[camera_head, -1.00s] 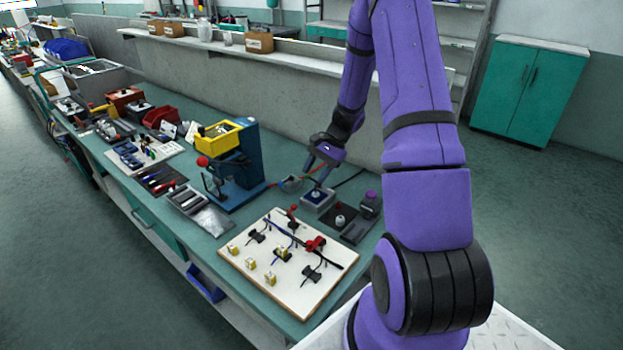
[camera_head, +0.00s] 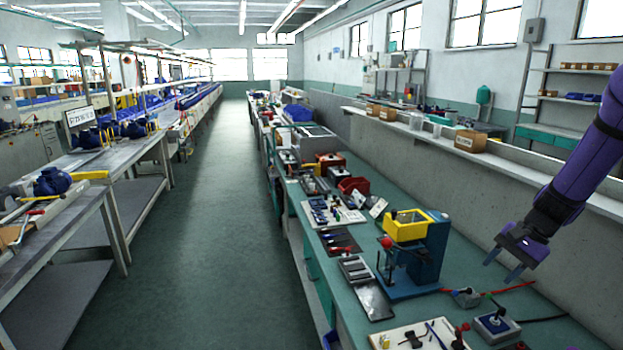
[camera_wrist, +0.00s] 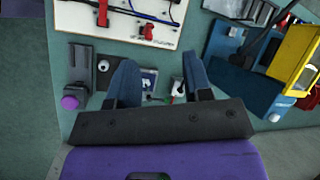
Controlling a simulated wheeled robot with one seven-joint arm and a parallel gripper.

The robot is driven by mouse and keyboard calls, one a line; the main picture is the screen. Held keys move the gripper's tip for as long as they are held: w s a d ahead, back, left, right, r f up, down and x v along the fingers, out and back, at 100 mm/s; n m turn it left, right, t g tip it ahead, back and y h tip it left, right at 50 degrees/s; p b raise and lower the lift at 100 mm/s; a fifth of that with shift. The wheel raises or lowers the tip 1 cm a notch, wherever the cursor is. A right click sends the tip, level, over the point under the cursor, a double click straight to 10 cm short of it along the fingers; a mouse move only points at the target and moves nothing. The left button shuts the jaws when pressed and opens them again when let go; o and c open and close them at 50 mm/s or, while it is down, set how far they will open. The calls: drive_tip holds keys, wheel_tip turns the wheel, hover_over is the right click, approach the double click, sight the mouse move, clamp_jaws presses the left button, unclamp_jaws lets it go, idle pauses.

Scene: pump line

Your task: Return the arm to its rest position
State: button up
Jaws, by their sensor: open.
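My gripper (camera_head: 503,264) hangs at the end of my purple arm (camera_head: 585,155) on the right of the head view. Its two blue-grey fingers are apart with nothing between them. It is raised above the green bench, clear of the things on it. In the wrist view the open fingers (camera_wrist: 160,85) point down over the bench, above a small grey box (camera_wrist: 149,80). That box, with a dark knob on top, also shows in the head view (camera_head: 497,327) below the gripper.
A blue press (camera_head: 428,262) with a yellow bin (camera_head: 408,225) stands left of my gripper. A white board with cables (camera_head: 415,338) lies at the bench's near end. A low grey wall with a shelf (camera_head: 500,160) runs behind the bench. An aisle (camera_head: 215,220) lies open to the left.

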drive_tip(key=s+a+r+n+t+h, duration=0.15)
drive_tip(key=s+a+r+n, duration=0.25)
drive_tip(key=s+a+r, duration=0.45)
drive_tip(key=s+a+r+n+t+h, duration=0.1)
drive_tip(key=s+a+r+n+h, duration=0.4)
drive_tip(key=r, duration=0.6)
drive_tip(key=s+r+n+t, duration=0.1)
drive_tip(key=s+r+t, duration=0.1)
drive_tip(key=s, duration=0.7)
drive_tip(key=shift+s+a+r+y, duration=0.25)
drive_tip(key=shift+a+y, duration=0.1)
drive_tip(key=shift+a, duration=0.05)
